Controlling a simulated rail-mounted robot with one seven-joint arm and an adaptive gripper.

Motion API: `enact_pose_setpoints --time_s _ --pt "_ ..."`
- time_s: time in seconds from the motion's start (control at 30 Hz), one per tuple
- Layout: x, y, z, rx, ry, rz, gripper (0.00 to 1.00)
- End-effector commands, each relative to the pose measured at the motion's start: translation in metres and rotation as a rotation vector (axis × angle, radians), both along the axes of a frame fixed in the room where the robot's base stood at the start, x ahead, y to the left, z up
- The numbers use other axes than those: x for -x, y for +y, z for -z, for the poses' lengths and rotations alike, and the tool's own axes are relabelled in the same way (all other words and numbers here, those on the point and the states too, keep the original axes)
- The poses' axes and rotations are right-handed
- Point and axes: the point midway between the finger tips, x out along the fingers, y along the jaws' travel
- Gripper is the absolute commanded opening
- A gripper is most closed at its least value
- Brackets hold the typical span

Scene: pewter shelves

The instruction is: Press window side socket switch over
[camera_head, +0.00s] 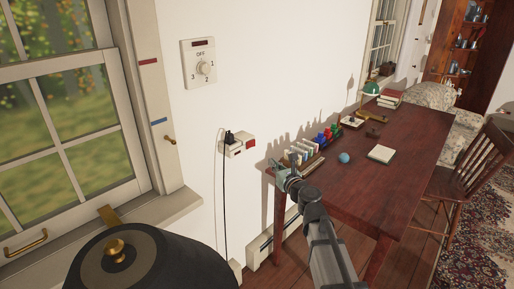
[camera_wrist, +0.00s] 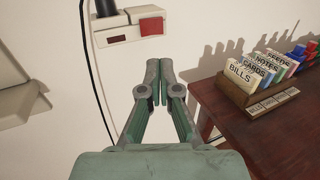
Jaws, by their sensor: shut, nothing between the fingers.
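The white wall socket (camera_head: 232,149) is on the wall between the window and the desk. A black plug with a cord sits in its left part. A red switch (camera_head: 250,143) is at its right end. In the wrist view, the socket (camera_wrist: 112,38) is at the top, with the red switch (camera_wrist: 152,26) to the right of the plug. My gripper (camera_head: 278,168) is shut and empty. Its fingertips (camera_wrist: 160,68) show just below the red switch in the wrist view, apparently apart from it. I cannot tell the exact gap to the wall.
A window (camera_head: 70,130) with a sill is at the left. A dial plate (camera_head: 199,64) is higher on the wall. The dark red desk (camera_head: 400,135) stands at the right, with a card box (camera_wrist: 245,97) near its left end. A black cord hangs below the socket.

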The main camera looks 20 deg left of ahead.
Motion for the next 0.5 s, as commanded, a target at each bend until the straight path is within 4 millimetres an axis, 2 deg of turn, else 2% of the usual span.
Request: enact_pose_setpoints --time_s 0.3,0.5 --pt "-0.0005 0.0006 0.0004 0.003 -0.001 -0.001 0.00" --pt "-0.0091 0.0074 0.0004 0.004 -0.002 -0.002 0.00"
